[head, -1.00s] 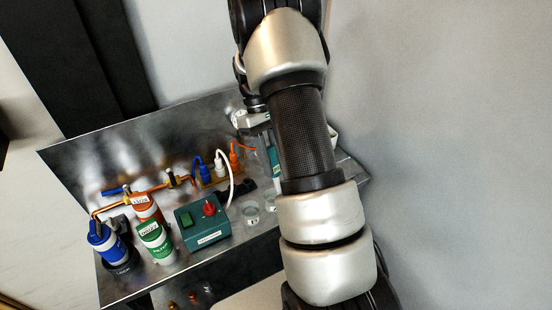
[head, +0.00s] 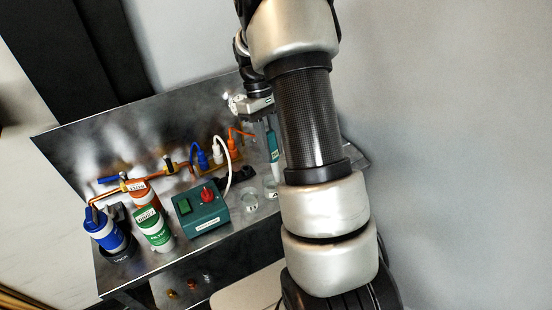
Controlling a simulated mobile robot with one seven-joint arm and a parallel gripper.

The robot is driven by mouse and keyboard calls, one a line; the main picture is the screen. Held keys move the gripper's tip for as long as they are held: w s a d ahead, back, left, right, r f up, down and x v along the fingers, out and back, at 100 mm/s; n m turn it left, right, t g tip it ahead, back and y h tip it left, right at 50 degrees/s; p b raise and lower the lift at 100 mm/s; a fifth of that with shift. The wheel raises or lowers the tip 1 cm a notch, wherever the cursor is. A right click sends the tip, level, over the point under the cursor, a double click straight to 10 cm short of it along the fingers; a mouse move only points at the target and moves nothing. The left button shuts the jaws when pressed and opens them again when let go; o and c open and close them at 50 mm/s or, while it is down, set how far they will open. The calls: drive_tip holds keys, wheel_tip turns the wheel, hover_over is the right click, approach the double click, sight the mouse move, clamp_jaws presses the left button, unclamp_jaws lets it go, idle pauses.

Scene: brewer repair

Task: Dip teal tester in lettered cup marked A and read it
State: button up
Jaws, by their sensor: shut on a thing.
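The teal tester (head: 273,145) hangs roughly upright below my gripper (head: 266,113), which is shut on it; my arm partly hides both. Its lower end is just above or at the rim of a clear cup (head: 270,186) with a dark mark that looks like an A. I cannot tell whether the tip is inside the cup. A second clear cup (head: 250,201) with a small label, too small to read for sure, stands to the left. The tester's display cannot be read from here.
A teal box (head: 202,212) with a red knob stands left of the cups. Green-white (head: 153,229) and blue-white (head: 104,232) cartridges stand further left, by copper piping. Coloured plugs with cables (head: 218,152) are behind. My arm covers the bench's right part.

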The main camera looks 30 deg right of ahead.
drive_tip(key=t+b, duration=0.1)
drive_tip(key=b, duration=0.1)
drive_tip(key=t+b, duration=0.2)
drive_tip(key=b, duration=0.1)
drive_tip(key=shift+f+t, duration=0.3)
drive_tip(key=shift+f, duration=0.05)
drive_tip(key=shift+r+t+b, duration=0.3)
drive_tip(key=shift+r+t, duration=0.05)
drive_tip(key=shift+t, duration=0.05)
drive_tip(key=shift+s+f, duration=0.1)
